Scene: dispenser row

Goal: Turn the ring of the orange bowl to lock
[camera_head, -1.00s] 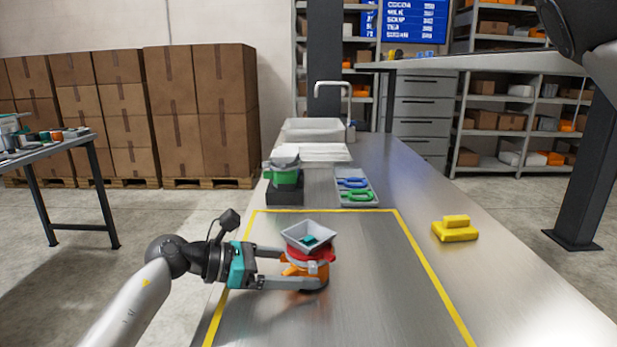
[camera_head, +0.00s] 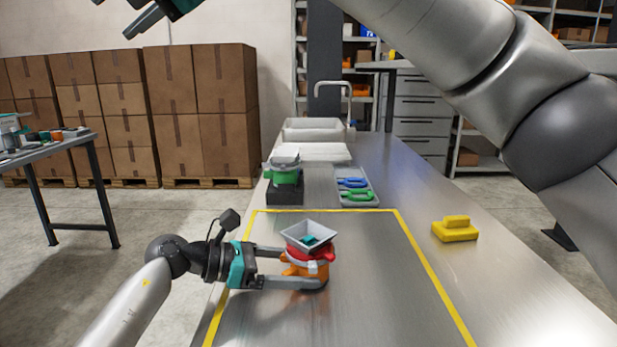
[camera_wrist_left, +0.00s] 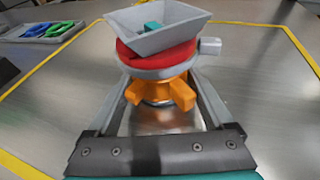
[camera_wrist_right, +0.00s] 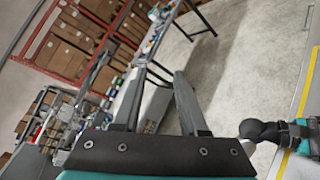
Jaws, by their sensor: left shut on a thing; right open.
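The orange dispenser (camera_head: 312,277) stands upright on the bench inside the yellow outline. A red ring (camera_head: 322,255) sits on it, with a grey square hopper (camera_head: 309,234) on top holding a small teal piece. In the left wrist view, orange lugs (camera_wrist_left: 160,92) show below the red ring (camera_wrist_left: 157,58). My left gripper (camera_head: 290,268) is shut on the orange dispenser, one finger on each side. My right gripper (camera_head: 150,22) is open and empty, high at the upper left of the head view; its fingers (camera_wrist_right: 163,100) show apart in the right wrist view.
A green dispenser (camera_head: 286,177) stands on a black block behind. A grey tray (camera_head: 373,200) holds blue and green tools. A yellow block (camera_head: 455,230) lies right of the outline. The bench inside the outline, right of the dispenser, is clear.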

